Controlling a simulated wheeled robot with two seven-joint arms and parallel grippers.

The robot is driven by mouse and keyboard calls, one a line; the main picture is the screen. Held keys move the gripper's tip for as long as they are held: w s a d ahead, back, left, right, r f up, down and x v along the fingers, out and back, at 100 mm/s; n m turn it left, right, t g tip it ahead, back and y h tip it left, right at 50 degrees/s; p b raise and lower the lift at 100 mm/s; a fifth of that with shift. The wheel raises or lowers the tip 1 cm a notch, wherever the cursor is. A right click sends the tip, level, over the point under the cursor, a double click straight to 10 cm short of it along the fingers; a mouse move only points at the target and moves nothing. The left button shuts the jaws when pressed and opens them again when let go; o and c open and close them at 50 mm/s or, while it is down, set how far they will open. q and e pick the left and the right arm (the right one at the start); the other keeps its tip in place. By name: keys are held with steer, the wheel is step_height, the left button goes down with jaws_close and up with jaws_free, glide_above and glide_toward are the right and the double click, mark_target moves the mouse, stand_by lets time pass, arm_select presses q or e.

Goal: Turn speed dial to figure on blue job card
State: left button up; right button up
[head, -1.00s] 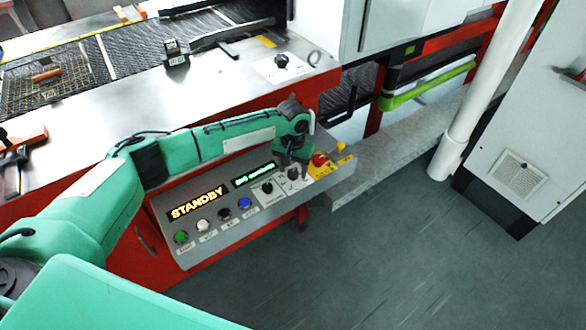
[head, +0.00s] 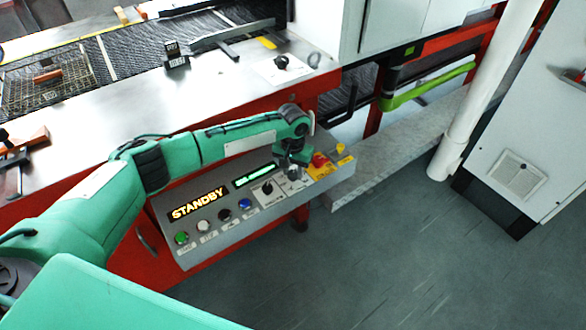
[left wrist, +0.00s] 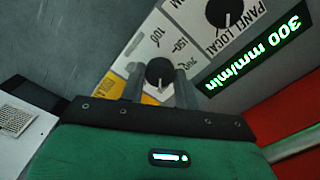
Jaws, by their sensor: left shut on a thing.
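The speed dial is a round black knob (left wrist: 160,73) on a white scale plate in the left wrist view. Figures including 100 and 150 show beside it; part of the scale is hidden by my fingers. My left gripper (left wrist: 158,82) is shut on the knob, one finger on each side. A white pointer mark shows at its lower edge. The green display (left wrist: 258,47) reads 300 mm/min, upside down in this view. In the head view my left gripper (head: 292,168) covers the dial on the sloping control panel (head: 225,235). I cannot make out a blue job card.
A second black knob (head: 267,188), marked PANEL and LOCAL, sits close beside the dial. A red emergency button (head: 320,160) on yellow is just right of my gripper. Several push buttons line the panel's front. The amber sign (head: 200,203) reads STANDBY.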

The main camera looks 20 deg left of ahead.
arm_select(q)
steer(key=shift+r+m+p, duration=0.15)
steer(key=shift+m+p, duration=0.65)
steer(key=shift+p, duration=0.05)
steer(key=shift+m+p, duration=0.9)
steer(key=shift+m, duration=0.3)
steer(key=shift+m+p, duration=0.6)
steer(key=shift+m, duration=0.5)
steer(key=shift+m+p, duration=0.35)
steer(key=shift+m, duration=0.65)
arm_select(e)
steer(key=s+d, duration=0.2)
steer(key=s, duration=0.6)
steer(key=shift+s+f, duration=0.4)
steer(key=shift+s+g, duration=0.2)
steer(key=shift+g, duration=0.1)
arm_select(q)
steer(key=o, duration=1)
arm_select(e)
steer(key=shift+w, duration=0.1)
